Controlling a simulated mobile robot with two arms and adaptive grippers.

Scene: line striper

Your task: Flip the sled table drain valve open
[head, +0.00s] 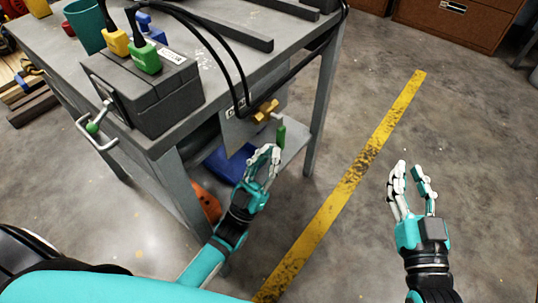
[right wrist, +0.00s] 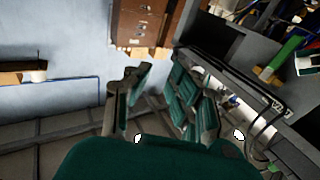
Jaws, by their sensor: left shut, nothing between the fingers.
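The drain valve is a brass fitting (head: 265,110) on a plate at the side of the grey sled table (head: 215,92), with a green lever (head: 281,133) that hangs down beside it. The brass body (right wrist: 266,75) and the green lever (right wrist: 286,52) seem to show at the right of the right wrist view. My left gripper (head: 267,152) is shut and empty, just below and left of the lever; I cannot tell whether it touches it. My right gripper (head: 409,168) is open and empty over the floor, well right of the valve; its spread fingers also show in the right wrist view (right wrist: 160,80).
A black box with green and yellow plugs (head: 145,85) and a teal cup (head: 88,22) stand on the table. Black cables (head: 228,55) loop down near the valve. A blue bin (head: 228,163) sits below.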

